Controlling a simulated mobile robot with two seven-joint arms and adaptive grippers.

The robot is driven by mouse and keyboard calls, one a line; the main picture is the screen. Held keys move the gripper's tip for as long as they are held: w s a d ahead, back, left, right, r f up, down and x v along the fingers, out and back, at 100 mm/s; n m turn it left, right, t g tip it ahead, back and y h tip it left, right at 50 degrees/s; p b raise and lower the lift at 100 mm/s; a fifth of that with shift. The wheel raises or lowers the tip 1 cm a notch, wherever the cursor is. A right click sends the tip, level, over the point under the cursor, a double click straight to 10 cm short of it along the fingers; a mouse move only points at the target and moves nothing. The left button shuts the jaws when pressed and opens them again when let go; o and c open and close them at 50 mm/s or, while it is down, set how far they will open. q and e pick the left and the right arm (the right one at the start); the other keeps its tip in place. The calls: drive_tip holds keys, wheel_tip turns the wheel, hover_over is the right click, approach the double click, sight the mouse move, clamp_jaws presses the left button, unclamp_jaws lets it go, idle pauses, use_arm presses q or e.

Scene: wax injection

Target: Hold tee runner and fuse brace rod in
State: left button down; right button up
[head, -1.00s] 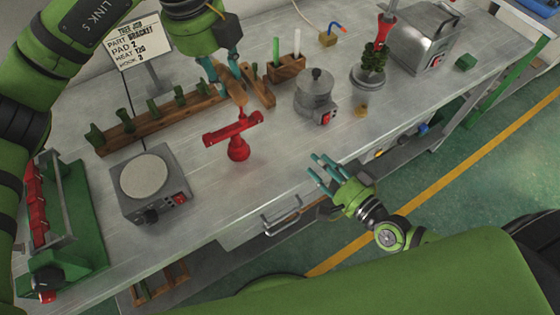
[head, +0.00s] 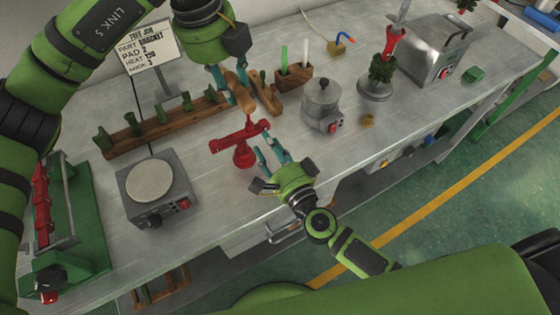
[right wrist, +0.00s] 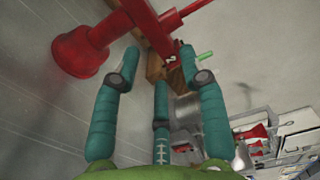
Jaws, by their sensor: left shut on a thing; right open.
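The red tee runner (head: 240,140) stands on its round cup base on the bench, a crossbar on top; it fills the upper left of the right wrist view (right wrist: 88,48). My left gripper (head: 232,80) is above and behind it, shut on a wooden-handled tool (head: 241,95) whose thin lower end reaches down near the crossbar; contact is unclear. My right gripper (head: 271,155) is open at the runner's near right side, its fingertips close to it. A green rod (head: 284,60) and a white rod (head: 305,52) stand in a wooden block; I cannot tell which is the brace rod.
A hot plate (head: 150,183) stands at the left, a wooden rack (head: 165,125) of green pieces behind it. A metal pot (head: 322,100) stands right of the runner. A red-and-green wax tree (head: 382,68) is farther right. The bench left front of the runner is clear.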

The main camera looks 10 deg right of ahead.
sight(242, 145)
drive_tip(key=shift+x, duration=2.3)
clamp_jaws()
use_arm(q)
drive_tip(key=s+d+f+n+g+h, duration=0.1)
drive_tip(key=s+d+f+g, duration=0.15)
drive_tip(key=s+d, duration=0.3)
drive_tip(key=s+d+f+n+g+h, duration=0.1)
drive_tip(key=s+d+f, duration=0.3)
drive_tip(key=s, duration=0.2)
use_arm(e)
drive_tip(key=shift+s, duration=0.1)
use_arm(q)
drive_tip(key=shift+w+a+f, duration=0.55)
drive_tip(key=shift+w+f, duration=0.35)
drive_tip(key=shift+w+a+f, duration=0.55)
drive_tip(key=shift+w+f, duration=0.3)
drive_tip(key=shift+w, duration=0.05)
use_arm(e)
drive_tip(key=shift+f, duration=0.1)
